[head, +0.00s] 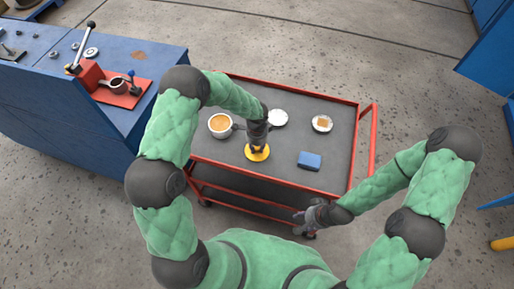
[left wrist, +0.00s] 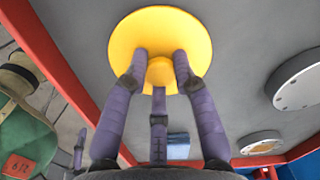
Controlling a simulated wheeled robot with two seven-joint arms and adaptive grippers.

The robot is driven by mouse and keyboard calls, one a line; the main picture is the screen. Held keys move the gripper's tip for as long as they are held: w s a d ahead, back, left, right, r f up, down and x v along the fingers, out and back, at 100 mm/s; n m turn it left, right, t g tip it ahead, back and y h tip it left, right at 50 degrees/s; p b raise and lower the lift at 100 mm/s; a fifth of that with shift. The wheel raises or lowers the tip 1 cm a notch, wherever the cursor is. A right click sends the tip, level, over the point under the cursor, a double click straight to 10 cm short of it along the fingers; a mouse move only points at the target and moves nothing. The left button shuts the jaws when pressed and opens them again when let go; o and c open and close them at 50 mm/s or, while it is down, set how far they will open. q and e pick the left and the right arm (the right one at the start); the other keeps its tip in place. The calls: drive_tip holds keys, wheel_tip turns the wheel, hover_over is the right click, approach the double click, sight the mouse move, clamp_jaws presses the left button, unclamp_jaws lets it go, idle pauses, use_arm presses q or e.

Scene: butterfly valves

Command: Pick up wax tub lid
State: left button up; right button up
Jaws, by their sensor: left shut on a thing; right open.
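A round yellow lid (head: 258,156) with a central knob is at the front middle of the cart top. It fills the upper middle of the left wrist view (left wrist: 125,38). My left gripper (head: 257,148) comes down from above, its three fingers (left wrist: 160,68) closed around the knob. I cannot tell whether the lid touches the cart top or is just off it. A round tub with orange-tan contents (head: 220,124) stands open to the left, partly beside my left arm. My right gripper (head: 311,216) is open, outside the cart's front edge.
The grey cart top (head: 235,172) has a red rim. A blue block (head: 309,161) lies right of the lid. A blue bench (head: 80,105) with a lever tool stands left.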

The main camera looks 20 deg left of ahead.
use_arm(q)
drive_tip(key=shift+r, duration=0.5)
drive_tip(key=w+a+r+p, duration=0.1)
drive_tip(key=w+a+r, duration=0.1)
drive_tip(key=w+r, duration=0.45)
drive_tip(key=w+a+r+p, duration=0.1)
drive_tip(key=w+a+r, duration=0.2)
drive_tip(key=w+r, duration=0.3)
drive_tip(key=b, duration=0.9)
hover_over(220, 123)
drive_tip(key=f, duration=0.1)
wheel_tip(220, 123, down, 4)
drive_tip(key=b, duration=0.3)
drive_tip(key=shift+s, duration=0.1)
drive_tip(key=shift+f+b, duration=0.45)
drive_tip(key=shift+f, duration=0.65)
drive_tip(key=shift+p, duration=0.5)
drive_tip(key=shift+f+p, duration=0.15)
drive_tip(key=shift+p, duration=0.2)
idle(0.4)
